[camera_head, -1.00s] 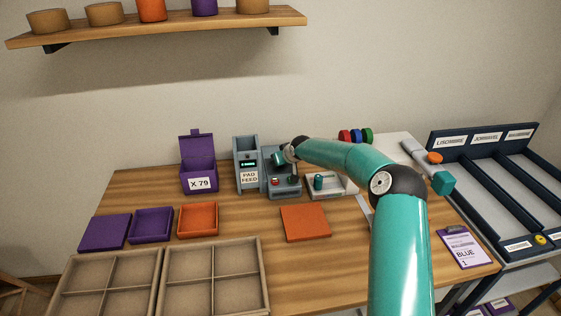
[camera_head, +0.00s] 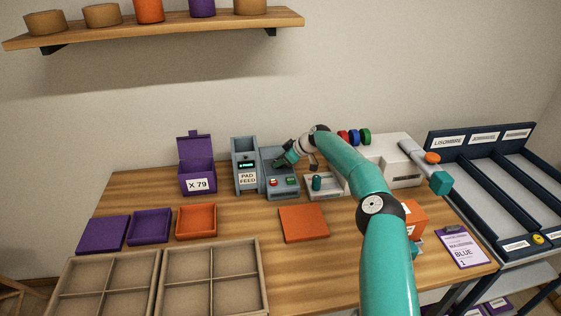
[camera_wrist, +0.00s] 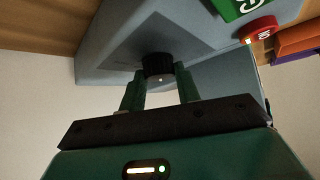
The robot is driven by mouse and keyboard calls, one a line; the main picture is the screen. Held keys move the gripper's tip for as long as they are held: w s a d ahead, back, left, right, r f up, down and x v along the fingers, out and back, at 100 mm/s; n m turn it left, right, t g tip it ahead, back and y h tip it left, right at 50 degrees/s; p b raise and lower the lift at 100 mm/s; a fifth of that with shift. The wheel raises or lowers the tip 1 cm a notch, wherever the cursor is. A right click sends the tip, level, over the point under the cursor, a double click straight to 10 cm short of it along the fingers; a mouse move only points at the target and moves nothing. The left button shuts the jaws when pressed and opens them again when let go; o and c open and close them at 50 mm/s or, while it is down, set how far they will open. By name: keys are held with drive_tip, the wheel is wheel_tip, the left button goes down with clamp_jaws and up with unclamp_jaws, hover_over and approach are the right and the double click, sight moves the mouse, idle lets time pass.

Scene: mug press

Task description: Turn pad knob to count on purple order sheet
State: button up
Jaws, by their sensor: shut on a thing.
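In the wrist view the dark, ridged knob (camera_wrist: 157,65) stands out from a grey machine face. My gripper (camera_wrist: 158,84) is shut on it, with one finger on each side. In the head view my gripper (camera_head: 281,163) is at the upper part of the grey control unit (camera_head: 282,193), and it hides the knob there. The pad feed (camera_head: 247,180) stands just left, with a small green-lit display too small to read. The purple order sheet (camera_head: 462,247) lies on a clipboard at the table's right end; "BLUE" and "1" are legible on it.
Red and green buttons sit below my gripper on the unit. A small press with a teal part (camera_head: 317,184) stands to the right. An orange pad (camera_head: 303,223), purple and orange trays and divided crates (camera_head: 213,285) lie in front. An orange box (camera_head: 412,217) is beside my arm.

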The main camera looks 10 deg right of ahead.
idle(0.6)
drive_tip(key=o, duration=1)
drive_tip(key=v, duration=1.3)
drive_tip(key=shift+d+r, duration=0.25)
drive_tip(key=shift+d, duration=0.05)
